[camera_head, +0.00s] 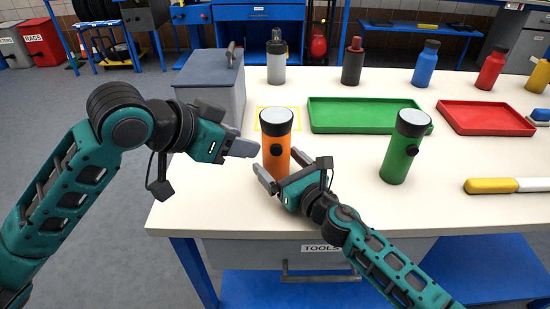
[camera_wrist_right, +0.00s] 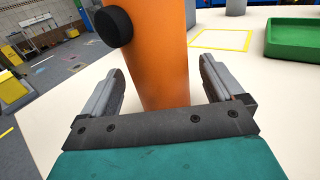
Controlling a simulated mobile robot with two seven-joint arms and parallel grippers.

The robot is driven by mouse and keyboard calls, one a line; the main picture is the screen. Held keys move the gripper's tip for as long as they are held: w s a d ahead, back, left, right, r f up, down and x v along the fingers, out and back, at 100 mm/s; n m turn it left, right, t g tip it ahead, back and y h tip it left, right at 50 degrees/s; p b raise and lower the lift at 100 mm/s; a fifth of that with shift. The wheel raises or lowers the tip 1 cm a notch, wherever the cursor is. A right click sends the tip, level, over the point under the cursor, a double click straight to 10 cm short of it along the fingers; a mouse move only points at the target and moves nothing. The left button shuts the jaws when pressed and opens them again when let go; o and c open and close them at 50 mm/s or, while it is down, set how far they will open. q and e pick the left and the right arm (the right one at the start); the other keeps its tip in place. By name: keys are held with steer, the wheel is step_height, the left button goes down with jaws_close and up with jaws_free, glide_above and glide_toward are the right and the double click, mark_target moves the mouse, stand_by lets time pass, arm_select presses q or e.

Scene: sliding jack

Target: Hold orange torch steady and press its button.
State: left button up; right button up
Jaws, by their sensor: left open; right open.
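The orange torch (camera_head: 276,152) stands upright near the front left of the table, with a black head and a round black button (camera_head: 276,150) on its side. In the right wrist view the orange body (camera_wrist_right: 158,62) rises between my right gripper's fingers, with the button (camera_wrist_right: 114,26) at upper left. My right gripper (camera_head: 283,172) is open low around the torch's near side; gaps show between the fingers and the body. My left gripper (camera_head: 240,147) is left of the torch at upper-body height, pointing towards it and apart from it. Its fingers overlap in the head view.
A green torch (camera_head: 404,147) stands to the right. A green tray (camera_head: 350,128) and a red tray (camera_head: 487,133) lie behind. A grey box (camera_head: 212,85) stands at the back left. Bottles line the back edge. A yellow-handled tool (camera_head: 492,186) lies at the right. The front middle is clear.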

steer(key=shift+x, duration=1.15)
steer(key=c, duration=1.2)
arm_select(q)
jaws_close()
stand_by(1.3)
